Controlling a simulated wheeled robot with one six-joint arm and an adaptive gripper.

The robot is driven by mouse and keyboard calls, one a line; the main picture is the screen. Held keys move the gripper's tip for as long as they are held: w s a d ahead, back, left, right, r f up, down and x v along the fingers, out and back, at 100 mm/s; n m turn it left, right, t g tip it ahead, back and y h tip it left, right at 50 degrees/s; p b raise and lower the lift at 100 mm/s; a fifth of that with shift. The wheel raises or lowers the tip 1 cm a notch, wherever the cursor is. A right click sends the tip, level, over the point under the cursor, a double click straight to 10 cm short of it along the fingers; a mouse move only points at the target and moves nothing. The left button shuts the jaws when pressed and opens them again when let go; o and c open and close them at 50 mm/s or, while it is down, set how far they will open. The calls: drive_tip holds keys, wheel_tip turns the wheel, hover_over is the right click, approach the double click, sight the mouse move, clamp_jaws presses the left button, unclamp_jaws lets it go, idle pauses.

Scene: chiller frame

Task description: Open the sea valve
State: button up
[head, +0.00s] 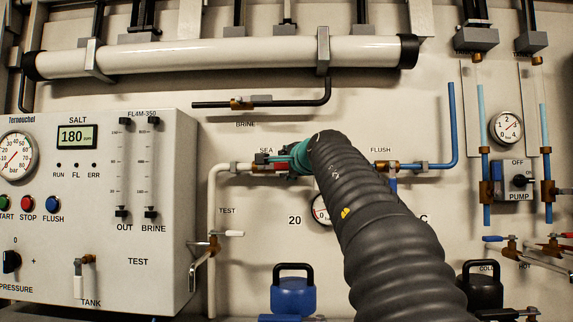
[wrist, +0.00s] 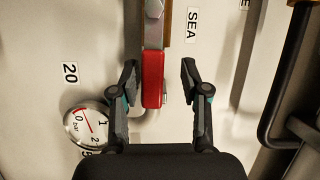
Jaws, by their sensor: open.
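The sea valve's red lever (wrist: 153,80) shows in the wrist view, below the SEA label (wrist: 192,22). Its grey metal arm (wrist: 153,30) runs up from the red grip to a bolt. In the head view a bit of the red lever (head: 279,168) shows at the pipe under the SEA label (head: 266,150). My gripper (wrist: 158,68) is open, with one finger on each side of the red grip and a gap on both sides. In the head view my gripper (head: 290,158) and arm hide much of the valve.
A pressure gauge (wrist: 86,125) sits close to one finger in the wrist view. A dark pipe (wrist: 283,80) runs at the right there. In the head view a white-handled test valve (head: 229,233) and a control box (head: 150,240) stand left; the flush valve (head: 384,166) is right.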

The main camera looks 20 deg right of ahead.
drive_tip(key=s, duration=1.2)
drive_tip(key=shift+r, duration=0.2)
